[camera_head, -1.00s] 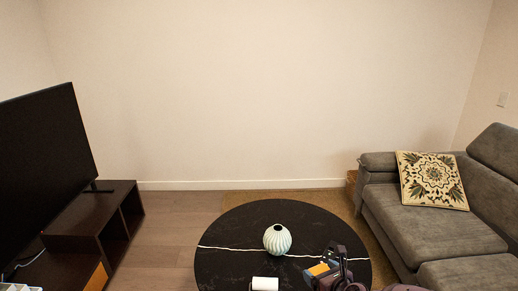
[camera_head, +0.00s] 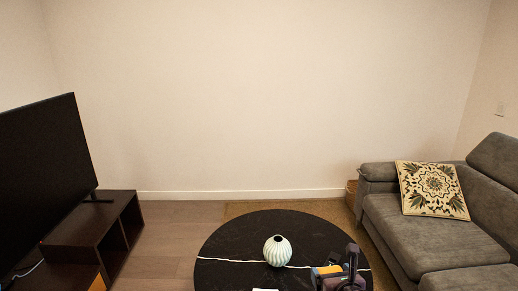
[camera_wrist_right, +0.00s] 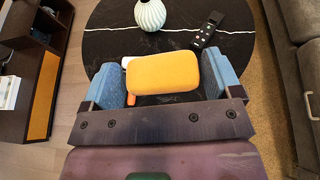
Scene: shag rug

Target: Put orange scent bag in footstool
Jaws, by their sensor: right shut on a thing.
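The orange scent bag (camera_wrist_right: 165,73) is a rounded yellow-orange pouch between the blue fingers of my right gripper (camera_wrist_right: 166,82) in the right wrist view. The gripper is shut on it, above the black round table. In the head view the right gripper (camera_head: 330,276) is at the bottom, over the table's right part, with a bit of the bag (camera_head: 327,269) showing. My left gripper is not in view. I cannot make out a footstool in either view.
The round black table (camera_head: 225,245) bears a white ribbed vase (camera_head: 277,251), a dark remote (camera_wrist_right: 207,31) and a white item (camera_head: 265,290) at its near side. A grey sofa (camera_head: 420,225) with a patterned cushion (camera_head: 432,190) stands right, a TV stand (camera_head: 110,230) left. Floor (camera_head: 170,235) between is clear.

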